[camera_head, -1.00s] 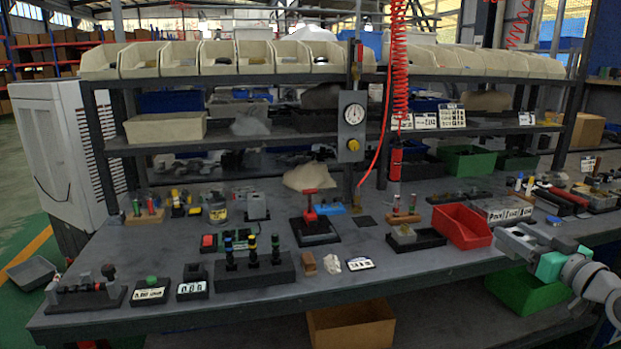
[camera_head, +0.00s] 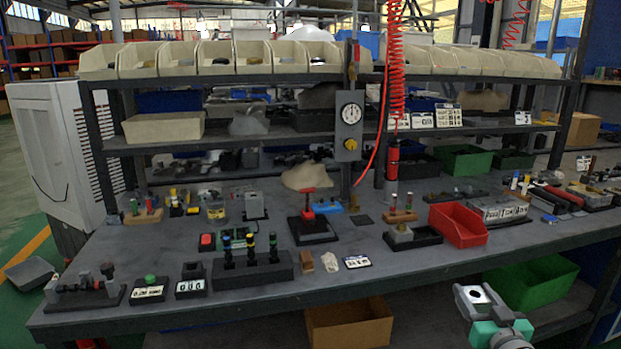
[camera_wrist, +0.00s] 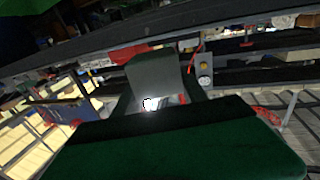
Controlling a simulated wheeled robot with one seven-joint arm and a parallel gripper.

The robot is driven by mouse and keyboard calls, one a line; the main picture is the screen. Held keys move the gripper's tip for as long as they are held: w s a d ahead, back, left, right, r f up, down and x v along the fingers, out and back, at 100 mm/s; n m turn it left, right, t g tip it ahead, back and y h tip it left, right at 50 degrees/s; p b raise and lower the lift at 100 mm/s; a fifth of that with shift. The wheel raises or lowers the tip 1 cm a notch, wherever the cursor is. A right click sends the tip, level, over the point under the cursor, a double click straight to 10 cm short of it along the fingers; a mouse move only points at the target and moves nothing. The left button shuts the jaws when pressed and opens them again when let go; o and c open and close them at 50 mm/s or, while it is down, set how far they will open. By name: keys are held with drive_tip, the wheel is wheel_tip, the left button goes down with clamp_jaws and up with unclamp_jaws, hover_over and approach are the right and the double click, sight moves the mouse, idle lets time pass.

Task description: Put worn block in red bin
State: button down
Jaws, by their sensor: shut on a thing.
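The red bin (camera_head: 458,225) stands open on the bench, right of centre near the front edge. I see nothing in the part of its inside that shows. My gripper (camera_head: 478,294) is at the lower right of the head view, in front of the bench and below the bin. It is shut on a small grey piece, which shows as a grey block (camera_wrist: 155,78) in the middle of the wrist view. Its wear marks are too small to tell. My gripper and the block are apart from the bin.
A black tray (camera_head: 426,240) with a grey block is left of the bin, and a light box of parts (camera_head: 499,209) is right of it. A green bin (camera_head: 535,283) and a cardboard box (camera_head: 349,324) sit below the bench top. The front bench edge lies between my gripper and the bin.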

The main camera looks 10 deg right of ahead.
drive_tip(key=a+r+n+y+p, duration=0.1)
drive_tip(key=a+r+n+y, duration=0.25)
drive_tip(key=a, duration=1.05)
drive_tip(key=a+r+n+y+p, duration=0.1)
drive_tip(key=a+r+n+y, duration=0.2)
drive_tip(key=a, duration=1)
wheel_tip(320, 180, up, 8)
drive_tip(key=w+m+p, duration=0.1)
drive_tip(key=w+p, duration=0.2)
drive_tip(key=p, duration=1.7)
drive_tip(key=shift+f+m+g+y, duration=0.2)
drive_tip(key=shift+m+g+y, duration=0.15)
drive_tip(key=shift+y, duration=0.1)
